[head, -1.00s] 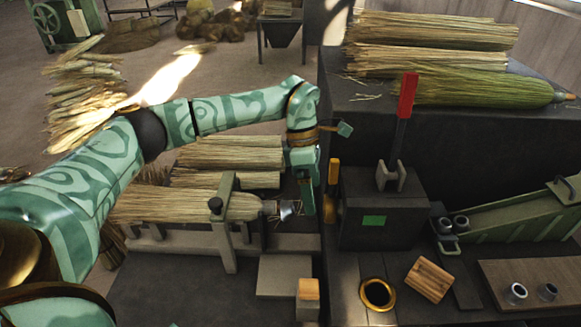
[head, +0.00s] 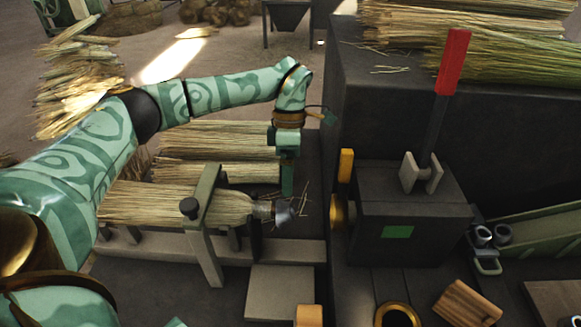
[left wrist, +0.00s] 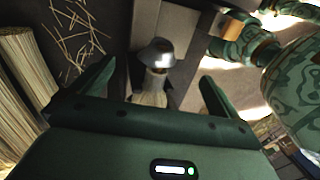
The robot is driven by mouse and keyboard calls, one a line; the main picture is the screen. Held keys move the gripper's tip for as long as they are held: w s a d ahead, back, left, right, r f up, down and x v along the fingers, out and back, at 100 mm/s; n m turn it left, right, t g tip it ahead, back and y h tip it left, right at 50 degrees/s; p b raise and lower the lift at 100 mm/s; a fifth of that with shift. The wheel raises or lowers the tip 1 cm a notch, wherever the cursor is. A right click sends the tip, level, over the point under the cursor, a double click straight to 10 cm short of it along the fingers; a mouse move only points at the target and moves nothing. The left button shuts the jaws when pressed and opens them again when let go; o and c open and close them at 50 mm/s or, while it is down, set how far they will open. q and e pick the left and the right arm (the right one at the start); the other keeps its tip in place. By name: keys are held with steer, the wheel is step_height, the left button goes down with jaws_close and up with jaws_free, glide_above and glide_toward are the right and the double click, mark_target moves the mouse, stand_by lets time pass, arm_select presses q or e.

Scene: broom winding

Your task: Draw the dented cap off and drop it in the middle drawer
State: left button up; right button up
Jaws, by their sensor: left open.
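The dented cap (head: 283,212) is a grey metal cup on the right-hand end of a straw broom bundle (head: 165,203) clamped in a wooden rest. It also shows in the left wrist view (left wrist: 158,53), on the pale neck of the bundle. My left gripper (head: 287,190) is just behind and above the cap in the head view. In the left wrist view its two fingers (left wrist: 157,72) are spread wide, with the cap between and a little beyond them, apart from both. My right gripper is not in view. I cannot make out any drawer.
A dark machine block (head: 410,215) with a red-topped lever (head: 452,65) stands right of the cap. A brass ring (head: 397,315) and a wooden block (head: 467,303) lie at the front. Straw bundles (head: 220,140) lie behind the clamped one.

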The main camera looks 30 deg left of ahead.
mark_target(288, 203)
arm_select(q)
steer(key=b+x, duration=0.4)
steer(key=x, duration=0.2)
steer(key=shift+f, duration=0.35)
steer(key=x, duration=0.2)
steer(key=shift+s+d+f, duration=0.15)
steer(key=shift+s+f, duration=0.05)
steer(key=shift+f, duration=0.05)
steer(key=shift+x, duration=0.85)
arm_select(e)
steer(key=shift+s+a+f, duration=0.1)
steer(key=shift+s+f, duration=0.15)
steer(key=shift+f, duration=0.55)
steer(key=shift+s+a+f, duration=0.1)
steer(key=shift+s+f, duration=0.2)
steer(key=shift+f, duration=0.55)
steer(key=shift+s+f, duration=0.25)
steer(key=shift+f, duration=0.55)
arm_select(q)
steer(key=shift+r, duration=0.1)
steer(key=c, duration=1.6)
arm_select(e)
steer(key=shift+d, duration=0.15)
arm_select(q)
steer(key=shift+o, duration=0.2)
